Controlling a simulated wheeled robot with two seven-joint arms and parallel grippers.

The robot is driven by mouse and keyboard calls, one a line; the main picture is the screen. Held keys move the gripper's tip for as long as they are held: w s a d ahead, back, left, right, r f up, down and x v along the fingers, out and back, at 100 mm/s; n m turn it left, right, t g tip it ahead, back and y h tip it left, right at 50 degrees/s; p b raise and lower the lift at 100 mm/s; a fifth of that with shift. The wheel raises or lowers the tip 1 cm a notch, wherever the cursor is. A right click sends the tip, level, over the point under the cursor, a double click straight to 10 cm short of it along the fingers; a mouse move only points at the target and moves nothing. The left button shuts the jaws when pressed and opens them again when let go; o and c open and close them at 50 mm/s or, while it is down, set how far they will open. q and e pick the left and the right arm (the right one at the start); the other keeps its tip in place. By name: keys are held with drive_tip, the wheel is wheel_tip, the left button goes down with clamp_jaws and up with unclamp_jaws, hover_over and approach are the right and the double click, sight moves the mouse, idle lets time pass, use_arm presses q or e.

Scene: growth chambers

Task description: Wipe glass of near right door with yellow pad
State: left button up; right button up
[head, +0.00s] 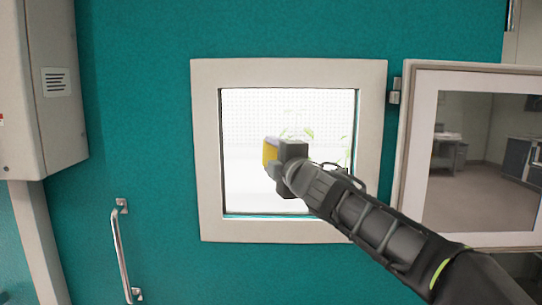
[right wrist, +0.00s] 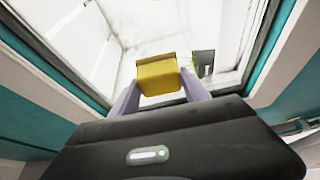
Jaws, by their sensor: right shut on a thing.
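The teal door (head: 290,270) fills the middle of the head view. My right gripper (head: 277,157) is in front of the middle of the glass, shut on the yellow pad (head: 268,152). In the right wrist view the pad (right wrist: 157,76) sits between the two pale fingers, facing the bright window. I cannot tell whether it touches the glass. My left gripper is not in view.
A white-framed panel (head: 412,160) with a dark pane stands swung out at the right, hinged beside the window, close to my right arm. A metal handle (head: 121,250) is at the lower left. A grey cabinet (head: 57,120) juts out at the left.

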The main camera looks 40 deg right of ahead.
drive_tip(key=shift+s+d+p, duration=0.45)
drive_tip(key=shift+s+d, duration=0.1)
drive_tip(key=shift+d, duration=0.2)
drive_tip(key=shift+s+d+p, duration=0.45)
drive_tip(key=shift+s+d, duration=0.05)
drive_tip(key=shift+d, duration=0.25)
drive_tip(key=shift+s+d+r, duration=0.1)
drive_tip(key=shift+s+d+p, duration=1.1)
drive_tip(key=shift+d+p, duration=0.15)
drive_tip(key=shift+d, duration=0.15)
